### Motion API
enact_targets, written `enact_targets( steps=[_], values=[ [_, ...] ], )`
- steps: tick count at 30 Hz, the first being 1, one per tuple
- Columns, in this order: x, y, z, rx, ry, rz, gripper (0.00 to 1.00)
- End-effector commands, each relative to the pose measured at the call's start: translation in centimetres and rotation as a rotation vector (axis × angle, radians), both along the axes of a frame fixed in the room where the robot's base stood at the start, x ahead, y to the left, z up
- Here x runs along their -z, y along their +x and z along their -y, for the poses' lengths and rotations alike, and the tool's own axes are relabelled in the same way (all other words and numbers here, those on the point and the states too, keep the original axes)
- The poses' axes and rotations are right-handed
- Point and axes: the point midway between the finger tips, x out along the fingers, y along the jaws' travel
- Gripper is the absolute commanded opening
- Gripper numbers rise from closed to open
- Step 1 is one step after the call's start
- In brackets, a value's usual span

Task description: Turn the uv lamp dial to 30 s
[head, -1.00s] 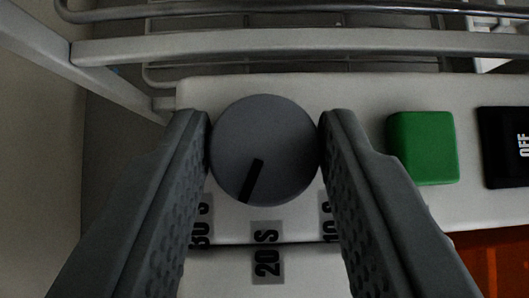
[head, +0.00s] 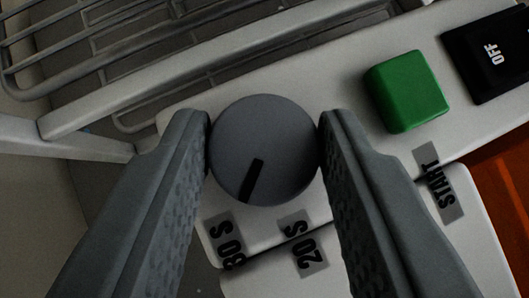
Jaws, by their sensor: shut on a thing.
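The UV lamp dial (head: 264,150) is a round grey knob on a pale control panel, with a black pointer line. My gripper (head: 264,145) is shut on the dial, with one finger touching its left side and the other its right side. The pointer line (head: 252,180) slants down and to the left. It is in line with the "30 S" label (head: 225,240) below the dial. The "20 S" label (head: 305,243) lies to the right of that one. The "10 S" label is hidden behind my right finger.
A green button (head: 407,90) with a "START" label (head: 440,183) stands right of the dial. Beyond it is a black "OFF" switch (head: 490,52). A metal wire rack (head: 150,50) lies behind the panel. An orange surface (head: 500,185) shows at the right edge.

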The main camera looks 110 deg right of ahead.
Motion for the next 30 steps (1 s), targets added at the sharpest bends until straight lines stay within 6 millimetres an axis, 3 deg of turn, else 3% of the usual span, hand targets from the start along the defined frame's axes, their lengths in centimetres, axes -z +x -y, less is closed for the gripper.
enact_targets(
  steps=[5, 6, 9, 20, 26, 30],
  values=[
    [0.1, 0.1, -0.1, -0.001, 0.001, 0.0, 0.12],
    [0.1, 0.1, -0.1, -0.001, 0.001, 0.0, 0.41],
    [0.1, 0.0, -0.1, -0.001, 0.0, 0.0, 0.57],
    [-0.3, 0.2, -0.3, -0.002, 0.0, 0.001, 0.57],
    [-2.0, 1.0, -2.2, -0.003, 0.0, 0.002, 0.57],
    [-2.0, 2.0, -4.8, -0.004, 0.001, -0.001, 0.57]
  ],
)
